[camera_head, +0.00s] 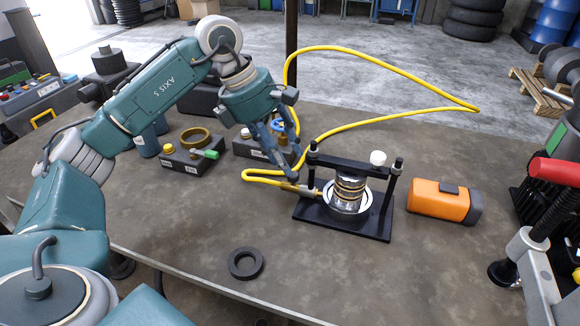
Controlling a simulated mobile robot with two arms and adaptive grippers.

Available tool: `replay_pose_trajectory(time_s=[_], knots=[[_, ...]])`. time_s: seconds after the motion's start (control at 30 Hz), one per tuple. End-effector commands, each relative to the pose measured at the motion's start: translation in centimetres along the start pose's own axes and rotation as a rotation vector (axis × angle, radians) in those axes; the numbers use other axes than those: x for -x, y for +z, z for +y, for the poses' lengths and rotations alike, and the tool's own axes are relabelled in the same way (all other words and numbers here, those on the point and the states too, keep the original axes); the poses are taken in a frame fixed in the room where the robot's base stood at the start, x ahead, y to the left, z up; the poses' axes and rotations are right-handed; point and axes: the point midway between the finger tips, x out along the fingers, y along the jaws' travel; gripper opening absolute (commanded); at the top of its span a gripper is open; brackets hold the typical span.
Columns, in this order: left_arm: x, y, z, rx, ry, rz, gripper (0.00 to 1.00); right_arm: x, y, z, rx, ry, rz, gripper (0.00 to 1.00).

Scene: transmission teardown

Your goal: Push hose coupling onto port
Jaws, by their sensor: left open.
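The yellow hose (262,175) loops over the table and ends in a brass hose coupling (299,189) at the left side of the black press fixture (376,222). The coupling points right, toward the port side of the white-rimmed clutch drum (347,193). The port itself is too small to make out, and I cannot tell whether the coupling sits on it. My left gripper (290,168) reaches down from the upper left, fingers apart, just above and behind the coupling. I cannot see it gripping anything. My right gripper is not in view.
An orange-and-black device (438,201) lies right of the fixture. A black ring (246,263) lies in front. A grey box with a brass ring and green knob (190,153) stands at the left. A red-handled clamp (553,172) stands at the right edge. The front middle tabletop is mostly clear.

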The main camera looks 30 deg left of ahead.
Motion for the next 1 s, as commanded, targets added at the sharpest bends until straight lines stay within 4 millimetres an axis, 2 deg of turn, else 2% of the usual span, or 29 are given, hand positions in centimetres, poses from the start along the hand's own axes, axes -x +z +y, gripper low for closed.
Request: replay_pose_trajectory(time_s=[0.03, 0.2, 0.4, 1.0], knots=[[1.3, 0.1, 0.1, 0.000, 0.004, -0.004, 0.40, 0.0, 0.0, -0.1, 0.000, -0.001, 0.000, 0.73], [4.6, 0.1, 0.0, -0.002, 0.002, -0.003, 0.40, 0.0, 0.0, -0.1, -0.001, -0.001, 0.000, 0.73], [6.7, 0.2, -0.1, -0.002, -0.001, 0.000, 0.40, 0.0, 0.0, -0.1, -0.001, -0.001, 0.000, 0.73], [7.1, 0.1, -0.1, -0.002, -0.002, 0.000, 0.40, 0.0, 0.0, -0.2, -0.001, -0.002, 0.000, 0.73]])
